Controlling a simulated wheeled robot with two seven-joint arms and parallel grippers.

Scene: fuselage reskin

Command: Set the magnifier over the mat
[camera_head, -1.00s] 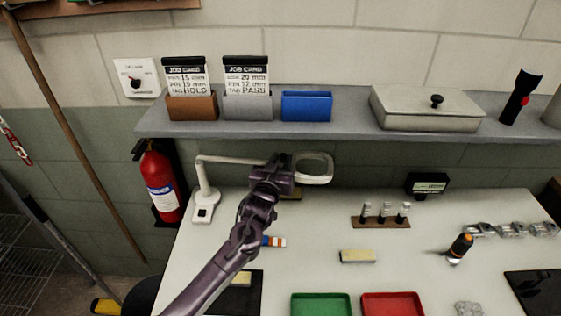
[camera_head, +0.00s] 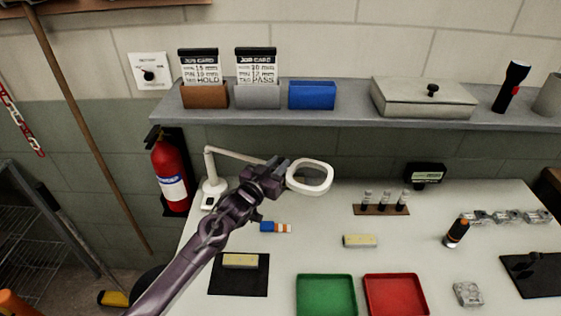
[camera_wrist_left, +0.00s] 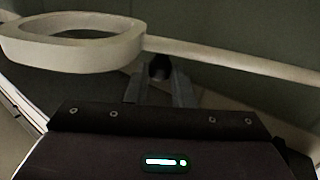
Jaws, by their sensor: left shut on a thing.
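The magnifier (camera_head: 322,190) is a white ring head on a thin jointed arm, with its base (camera_head: 209,199) at the table's back left corner. My left gripper (camera_head: 281,169) is shut on the magnifier's arm just beside the ring. In the left wrist view the ring (camera_wrist_left: 125,50) is at upper left and its arm crosses the gripper (camera_wrist_left: 160,85). A black mat (camera_head: 240,286) lies at the table's front left with a pale yellow block (camera_head: 240,261) on it. The ring is behind and to the right of this mat, above the table. My right gripper is out of view.
A blue-and-orange item (camera_head: 275,227) and another yellow block (camera_head: 360,241) lie on the table. Green (camera_head: 326,277) and red (camera_head: 394,277) trays sit at the front. A second black mat (camera_head: 520,287) is at right. A shelf (camera_head: 350,116) runs along the back wall.

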